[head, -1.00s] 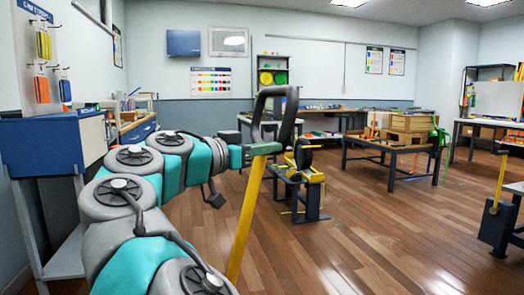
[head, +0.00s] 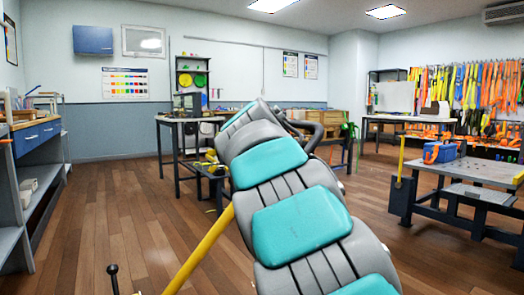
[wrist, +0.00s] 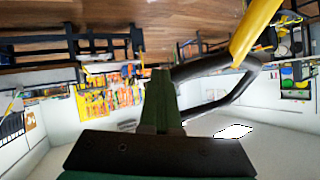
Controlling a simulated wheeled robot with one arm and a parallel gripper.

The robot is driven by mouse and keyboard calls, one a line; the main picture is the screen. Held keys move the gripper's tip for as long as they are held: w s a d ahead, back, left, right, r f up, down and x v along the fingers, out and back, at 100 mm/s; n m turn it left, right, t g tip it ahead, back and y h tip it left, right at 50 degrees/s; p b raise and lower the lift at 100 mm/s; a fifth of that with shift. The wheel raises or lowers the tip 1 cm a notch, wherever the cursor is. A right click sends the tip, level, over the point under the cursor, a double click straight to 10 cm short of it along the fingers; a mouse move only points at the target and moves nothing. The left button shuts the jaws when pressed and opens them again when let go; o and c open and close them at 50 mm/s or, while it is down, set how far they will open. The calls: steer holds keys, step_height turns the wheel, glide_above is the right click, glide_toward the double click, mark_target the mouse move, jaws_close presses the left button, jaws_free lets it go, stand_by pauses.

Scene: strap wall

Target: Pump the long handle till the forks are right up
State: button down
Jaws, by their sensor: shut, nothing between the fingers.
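The long handle has a yellow shaft (head: 205,250) that rises from the bottom of the head view and passes behind my arm. Its black loop grip (head: 312,132) shows partly beyond my arm. In the wrist view the yellow shaft (wrist: 257,30) comes in at top right, and the black loop (wrist: 215,72) lies just right of my gripper (wrist: 160,78). My gripper is shut, with nothing seen between its fingers. I cannot tell whether the fingers touch the loop or reach into it. My arm hides the gripper in the head view. The forks are not in view.
A grey workbench (head: 468,172) with a blue box (head: 440,151) stands at right, before a wall of hanging straps (head: 480,85). A shelf unit and blue-drawer bench (head: 38,135) line the left. Wooden floor (head: 110,215) is clear at centre left.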

steer(key=w+d+f+g+y+b, duration=0.1)
steer(key=w+d+f, duration=0.4)
steer(key=d+f, duration=0.3)
step_height(320, 180, down, 4)
steer(key=shift+r+m+y, duration=0.1)
steer(key=shift+m+y, duration=0.2)
steer(key=shift+y, duration=0.1)
stand_by(0.6)
